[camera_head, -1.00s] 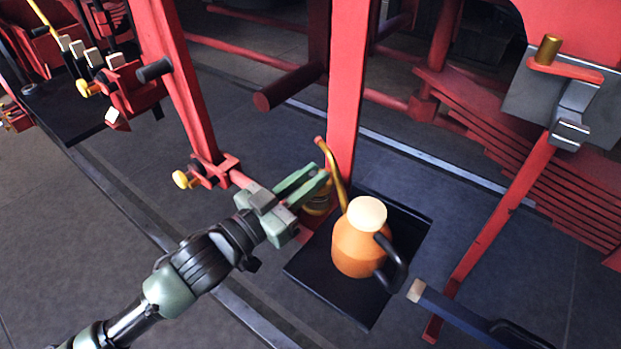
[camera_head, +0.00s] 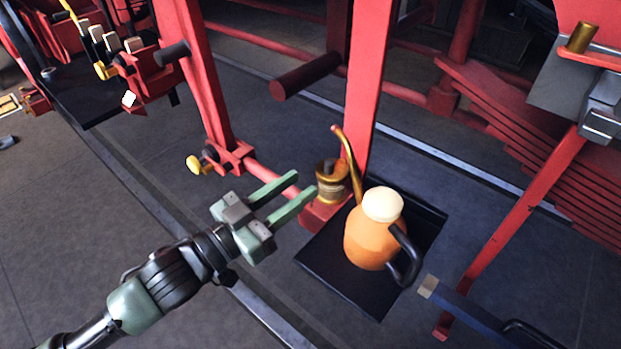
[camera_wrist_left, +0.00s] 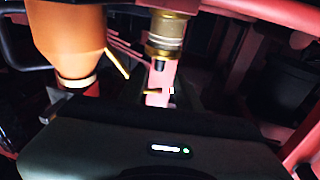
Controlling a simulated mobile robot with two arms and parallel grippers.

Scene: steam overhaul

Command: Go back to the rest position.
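My left gripper (camera_head: 304,183) reaches in from the lower left in the head view. Its two green fingers are apart with nothing between them. The fingertips point at a brass cup (camera_head: 332,183) on a red bracket and stop just short of it. The cup also shows in the left wrist view (camera_wrist_left: 168,35), at the top middle. An orange oil can (camera_head: 372,243) with a cream top, brass spout and black handle stands upright right of the gripper; it fills the upper left of the wrist view (camera_wrist_left: 68,40). My right gripper is not seen.
The can stands on a black tray (camera_head: 340,277). A red post (camera_head: 366,90) rises behind the cup, and another red post (camera_head: 203,80) stands left of it. A blue bar (camera_head: 468,314) with a tan end lies at lower right. The floor at left is mostly clear.

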